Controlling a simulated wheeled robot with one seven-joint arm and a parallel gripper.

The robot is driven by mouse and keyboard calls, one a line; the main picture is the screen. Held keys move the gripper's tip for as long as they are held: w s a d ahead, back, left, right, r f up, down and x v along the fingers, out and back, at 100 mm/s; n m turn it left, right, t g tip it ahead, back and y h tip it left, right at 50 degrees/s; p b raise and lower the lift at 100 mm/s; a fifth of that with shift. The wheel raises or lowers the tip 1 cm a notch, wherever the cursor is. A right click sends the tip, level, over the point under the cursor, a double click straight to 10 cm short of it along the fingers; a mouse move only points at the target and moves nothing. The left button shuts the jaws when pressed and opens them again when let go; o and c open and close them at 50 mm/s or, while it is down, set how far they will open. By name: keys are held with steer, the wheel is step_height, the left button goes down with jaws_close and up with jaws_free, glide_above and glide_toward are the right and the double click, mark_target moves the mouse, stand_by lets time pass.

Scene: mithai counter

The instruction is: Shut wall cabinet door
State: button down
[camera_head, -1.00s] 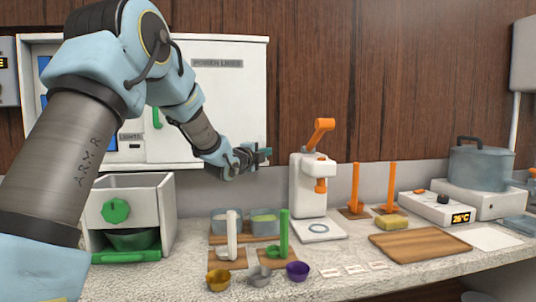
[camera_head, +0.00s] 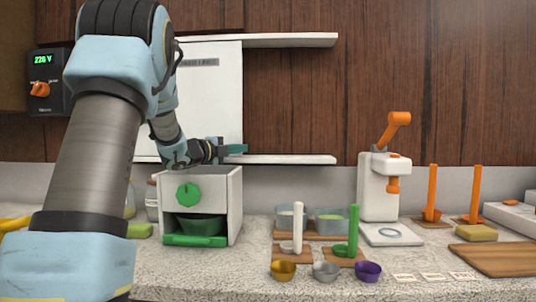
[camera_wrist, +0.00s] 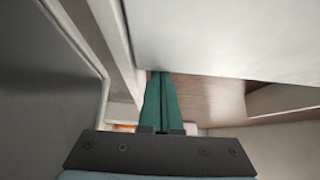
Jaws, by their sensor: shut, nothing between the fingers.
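The wall cabinet's white door (camera_head: 216,105) is a sliding panel between a top ledge (camera_head: 290,40) and a bottom ledge (camera_head: 290,159). It sits toward the left, leaving wood-brown backing showing between the ledges on the right. My arm hides the door's left edge and most of its left part. My gripper (camera_head: 238,149) is shut and empty, its green fingertips at the door's lower right edge, just above the bottom ledge. In the wrist view the shut fingers (camera_wrist: 162,90) lie close beside white panel edges; I cannot tell whether they touch.
Measuring cups (camera_head: 325,271), an orange-handled white machine (camera_head: 378,190) and a cutting board (camera_head: 500,257) are on the counter to the right. A voltage meter (camera_head: 50,80) hangs on the left wall.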

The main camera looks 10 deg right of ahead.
steer(key=a, duration=0.1)
steer(key=w+a, duration=0.1)
steer(key=a, duration=0.3)
steer(key=shift+w+a, duration=0.25)
steer(key=shift+w, duration=0.15)
